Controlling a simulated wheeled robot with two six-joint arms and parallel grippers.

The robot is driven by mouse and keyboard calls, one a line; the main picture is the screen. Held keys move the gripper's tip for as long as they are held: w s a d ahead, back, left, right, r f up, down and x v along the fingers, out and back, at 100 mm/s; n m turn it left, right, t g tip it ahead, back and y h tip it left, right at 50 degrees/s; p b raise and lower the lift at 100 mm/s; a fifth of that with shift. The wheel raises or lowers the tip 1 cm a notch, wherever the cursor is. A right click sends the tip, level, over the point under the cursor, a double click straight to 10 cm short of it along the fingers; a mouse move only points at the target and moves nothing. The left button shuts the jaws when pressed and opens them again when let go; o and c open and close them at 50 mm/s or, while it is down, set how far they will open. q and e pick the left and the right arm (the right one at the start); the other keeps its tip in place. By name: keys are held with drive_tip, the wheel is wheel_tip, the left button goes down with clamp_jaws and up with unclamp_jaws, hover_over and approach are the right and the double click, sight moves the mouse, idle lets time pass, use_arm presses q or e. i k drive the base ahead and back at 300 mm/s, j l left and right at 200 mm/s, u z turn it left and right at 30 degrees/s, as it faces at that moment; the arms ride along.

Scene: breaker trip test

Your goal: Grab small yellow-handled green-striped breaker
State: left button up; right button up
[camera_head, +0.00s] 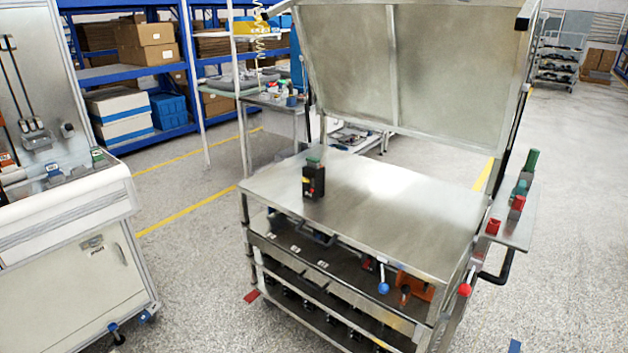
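A small black breaker (314,181) stands upright on the left part of the steel cart top (400,215). It has a green part on top and small coloured marks low on its front. Neither of my grippers is in view, and nothing touches the breaker.
The cart's raised metal panel (410,65) stands behind its top. A side shelf (518,228) at the right holds red and green pieces. A white test bench (65,215) stands at the left. Most of the cart top is clear, with open floor (195,250) between bench and cart.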

sight(315, 171)
drive_tip(key=i+l+z, duration=0.55)
drive_tip(key=i+z, duration=0.15)
drive_tip(key=i+l+z, duration=0.1)
drive_tip(key=i+z, duration=0.25)
